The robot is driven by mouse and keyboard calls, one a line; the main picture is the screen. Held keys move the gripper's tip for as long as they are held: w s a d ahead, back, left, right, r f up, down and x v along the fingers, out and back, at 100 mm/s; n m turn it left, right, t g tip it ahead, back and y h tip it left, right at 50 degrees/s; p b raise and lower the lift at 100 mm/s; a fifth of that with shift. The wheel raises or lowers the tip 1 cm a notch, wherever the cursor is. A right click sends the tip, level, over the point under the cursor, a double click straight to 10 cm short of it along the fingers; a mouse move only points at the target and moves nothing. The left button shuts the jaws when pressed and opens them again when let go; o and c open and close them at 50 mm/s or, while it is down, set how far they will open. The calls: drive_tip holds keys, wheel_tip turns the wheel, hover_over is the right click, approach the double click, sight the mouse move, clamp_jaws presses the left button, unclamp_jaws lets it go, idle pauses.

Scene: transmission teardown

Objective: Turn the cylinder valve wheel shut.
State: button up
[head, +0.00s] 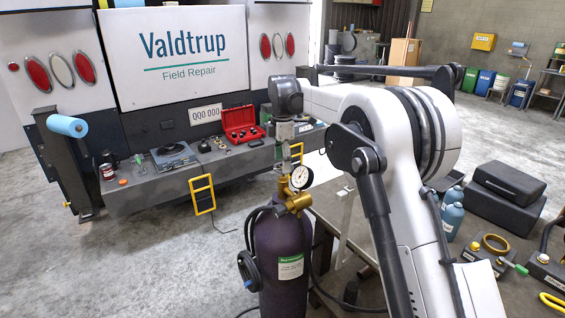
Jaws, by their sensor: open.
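A dark purple gas cylinder (283,245) with a green-and-white label stands upright at the lower middle of the head view. A brass valve and regulator (297,203) sit on its top, with a round white-faced gauge (301,177) at the right. The valve wheel is too small and crowded to make out clearly among the brass parts. My gripper (285,170) points down from my wrist, directly above the valve. Its jaws are open, with nothing seen held in them. I cannot tell whether the fingertips touch the wheel.
A black hose and round black part (249,270) hang at the cylinder's left. The truck's grey bumper (140,190) behind carries a red case (241,125) and small parts. A workbench with blue bottles (453,214) and black cases (508,185) is at right. Open floor lies left.

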drive_tip(key=shift+f, duration=0.7)
drive_tip(key=shift+c, duration=0.5)
drive_tip(key=c, duration=0.8)
